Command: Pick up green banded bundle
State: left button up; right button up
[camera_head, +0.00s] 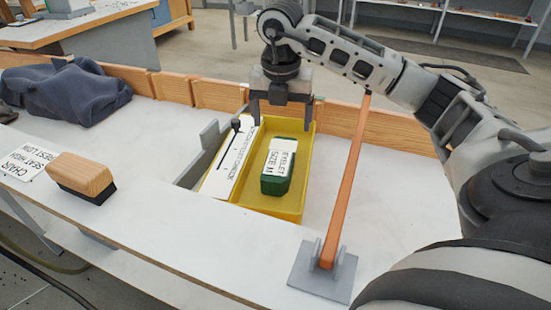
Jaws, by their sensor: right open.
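The green banded bundle (276,186) lies in a yellow tray (297,205) on the white table. A white label reading "EYELET SIZE" covers much of its top. My right gripper (281,118) is open and empty, with its fingers pointing down. In the picture it stands above the bundle, near the tray's far end, and does not touch the bundle. My left gripper does not show.
An orange upright bar (346,185) on a grey base (322,272) stands right of the tray. A white labelled board (226,176) adjoins the tray's left side. A wooden brush (82,175) and dark cloth (70,90) lie left. A low wooden rail (218,96) runs behind.

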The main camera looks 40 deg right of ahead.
send_over(280, 157)
jog(key=f, duration=0.4)
jog(key=s+f, duration=0.1)
jog(key=f, duration=0.1)
jog(key=shift+a+f+b, duration=0.15)
jog(key=shift+f+b, duration=0.25)
jog(key=f, duration=0.3)
jog(key=w+f, duration=0.1)
jog(key=f, duration=0.1)
jog(key=shift+f+b, duration=0.2)
jog(key=shift+b, duration=0.1)
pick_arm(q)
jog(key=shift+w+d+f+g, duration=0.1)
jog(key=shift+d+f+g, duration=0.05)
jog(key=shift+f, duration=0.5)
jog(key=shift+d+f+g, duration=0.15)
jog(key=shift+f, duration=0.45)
pick_arm(e)
jog(key=shift+f, duration=0.25)
